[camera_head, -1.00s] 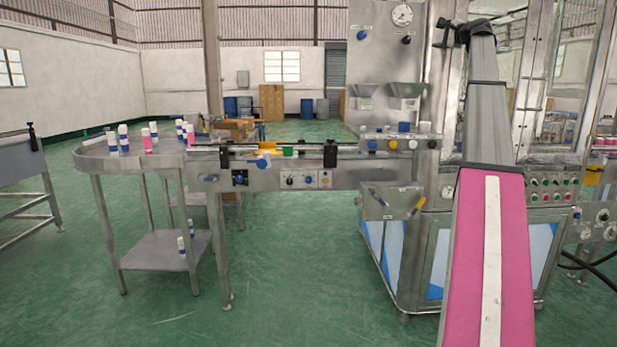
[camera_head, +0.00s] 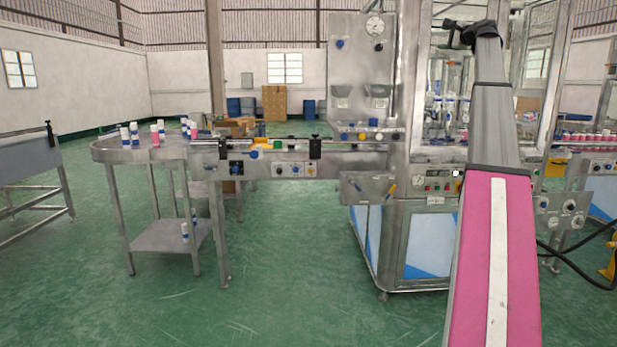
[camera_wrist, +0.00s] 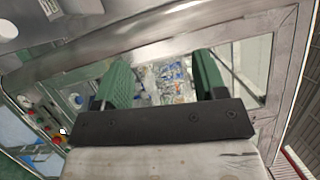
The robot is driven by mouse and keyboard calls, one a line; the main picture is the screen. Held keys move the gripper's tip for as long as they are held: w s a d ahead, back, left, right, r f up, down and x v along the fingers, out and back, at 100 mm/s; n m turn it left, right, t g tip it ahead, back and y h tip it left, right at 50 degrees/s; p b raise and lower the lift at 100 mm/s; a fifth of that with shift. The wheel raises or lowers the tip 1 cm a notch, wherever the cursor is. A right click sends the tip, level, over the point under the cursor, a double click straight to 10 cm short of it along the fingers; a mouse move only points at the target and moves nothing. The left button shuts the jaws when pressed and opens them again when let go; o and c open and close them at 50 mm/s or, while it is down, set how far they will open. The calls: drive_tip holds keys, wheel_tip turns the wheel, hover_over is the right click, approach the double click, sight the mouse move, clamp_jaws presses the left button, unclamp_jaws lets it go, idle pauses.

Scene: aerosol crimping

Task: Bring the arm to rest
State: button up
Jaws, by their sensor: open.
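My arm rises at the right of the head view, pink with a white stripe low down and grey above. My gripper (camera_head: 470,35) is at its upper end, high in front of the glazed crimping machine (camera_head: 425,235). In the wrist view my gripper (camera_wrist: 165,85) shows two green fingers set wide apart, with nothing between them. Behind the fingers, the machine's framed window (camera_wrist: 265,60) shows blurred blue and white parts inside. The fingertips are too small to make out in the head view.
A round steel table (camera_head: 115,156) with several white, blue and pink cans stands at the left. A conveyor (camera_head: 285,158) joins it to the machine. A grey bench (camera_head: 25,165) is at the far left. Green floor (camera_head: 290,270) is clear in front.

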drive_tip(key=s+a+f+n+g+h, duration=0.15)
drive_tip(key=a+f, duration=0.45)
drive_tip(key=f, duration=1)
drive_tip(key=s+a+f+n+g, duration=0.1)
drive_tip(key=a+f+n+g, duration=0.3)
drive_tip(key=f, duration=1.2)
drive_tip(key=s+a+f+m+g+h, duration=0.1)
drive_tip(key=a+f, duration=0.6)
drive_tip(key=f, duration=1)
drive_tip(key=s+a+f+n+g+h, duration=0.15)
drive_tip(key=s+a+f, duration=0.35)
drive_tip(key=f, duration=0.5)
drive_tip(key=s+a+f+n+g, duration=0.2)
drive_tip(key=s+a+f, duration=0.1)
drive_tip(key=s+f, duration=0.55)
drive_tip(key=s+a+f+n+g, duration=0.15)
drive_tip(key=s+a+f, duration=0.25)
drive_tip(key=f, duration=0.7)
drive_tip(key=s+a+f+n+g+h, duration=0.1)
drive_tip(key=s+a+f+n+g, duration=0.1)
drive_tip(key=s+f, duration=0.5)
drive_tip(key=s+a+f+n+g+h, duration=0.2)
drive_tip(key=s+f, duration=0.6)
drive_tip(key=s, duration=0.8)
drive_tip(key=shift+a+n+g+h, duration=0.3)
drive_tip(key=shift+n+g, duration=0.25)
drive_tip(key=shift+g, duration=0.2)
